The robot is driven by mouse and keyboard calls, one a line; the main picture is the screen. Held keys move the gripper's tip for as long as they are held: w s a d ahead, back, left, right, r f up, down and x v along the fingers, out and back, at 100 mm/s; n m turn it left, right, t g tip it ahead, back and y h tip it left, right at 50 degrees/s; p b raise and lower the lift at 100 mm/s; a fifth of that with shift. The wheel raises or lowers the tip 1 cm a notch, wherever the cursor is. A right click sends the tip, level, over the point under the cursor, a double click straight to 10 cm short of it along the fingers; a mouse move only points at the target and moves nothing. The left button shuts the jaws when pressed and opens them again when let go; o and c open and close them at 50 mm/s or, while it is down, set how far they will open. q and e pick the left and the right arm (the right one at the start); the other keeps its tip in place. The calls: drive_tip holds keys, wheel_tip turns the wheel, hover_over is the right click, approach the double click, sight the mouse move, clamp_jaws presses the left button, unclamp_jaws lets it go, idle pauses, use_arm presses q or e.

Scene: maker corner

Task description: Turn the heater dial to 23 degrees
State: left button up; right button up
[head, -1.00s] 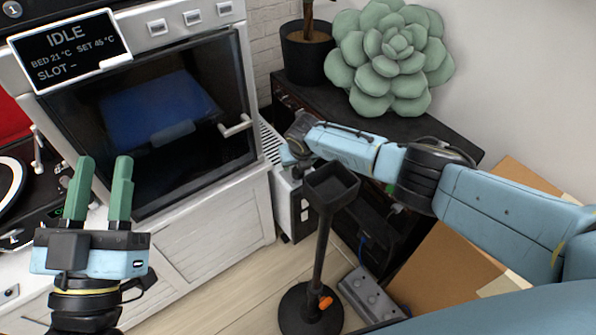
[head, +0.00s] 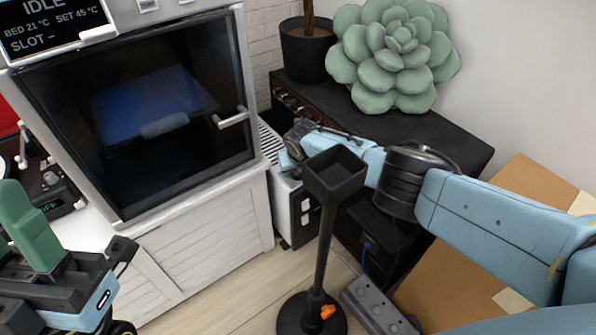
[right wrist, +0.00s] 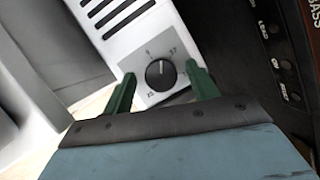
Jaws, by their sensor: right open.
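The heater (head: 302,208) is a white box with slots on top, standing between the white cabinet and the black amplifier. In the right wrist view its white face (right wrist: 150,42) shows a round black dial (right wrist: 160,75) with a light pointer mark towards the top of the picture. Small numbers surround the dial, too blurred to read surely. My right gripper (right wrist: 163,88) is open, its green fingers either side of the dial with gaps. In the head view the dial is hidden and my right gripper (head: 290,155) is partly hidden. My left gripper (head: 30,225) is cut off at the left edge.
A black post with a square tray (head: 334,174) stands in front of the heater, close to my right arm. A black amplifier (head: 420,140) carries a potted plant and a green succulent cushion (head: 390,55). A cardboard box (head: 480,245) and power strip (head: 375,305) are on the right.

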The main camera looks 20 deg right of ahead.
idle(0.3)
drive_tip(key=c, duration=1)
drive_tip(key=shift+f+m+h, duration=0.1)
drive_tip(key=shift+m+h, duration=0.2)
drive_tip(key=shift+m, duration=0.5)
drive_tip(key=o, duration=1)
